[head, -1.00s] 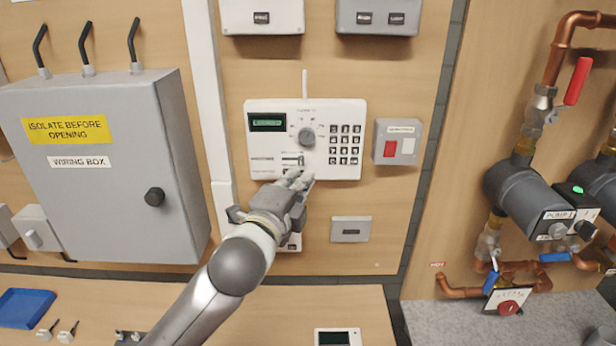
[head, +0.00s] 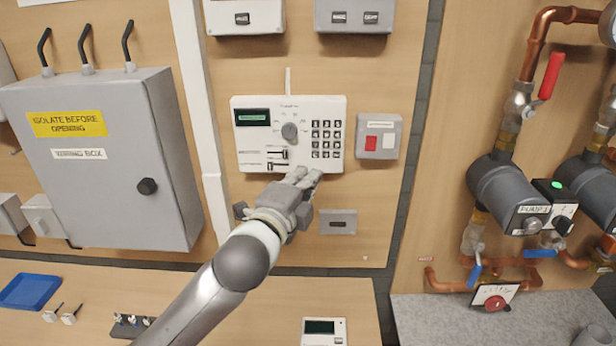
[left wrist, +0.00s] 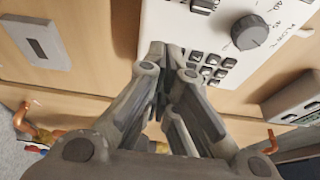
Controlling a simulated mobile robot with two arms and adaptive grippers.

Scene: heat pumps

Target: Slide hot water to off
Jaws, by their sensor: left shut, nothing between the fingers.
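The white control panel (head: 250,140) is on the wooden wall in the head view, with a green display, a round knob, a keypad and two small horizontal sliders. The upper slider (head: 279,153) and the lower slider (head: 278,165) sit at its lower middle; their labels are too small to read. My left gripper (head: 305,177) is shut and empty at the panel's lower edge, just right of and below the sliders. In the left wrist view its fingertips (left wrist: 170,60) are close to the panel (left wrist: 180,25); contact cannot be told. My right gripper is not in view.
A grey switch box (head: 379,137) with a red switch is right of the panel. A small grey plate (head: 338,222) is below. The grey wiring box (head: 100,160) juts out at left; pipes and pumps (head: 505,190) stand at right.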

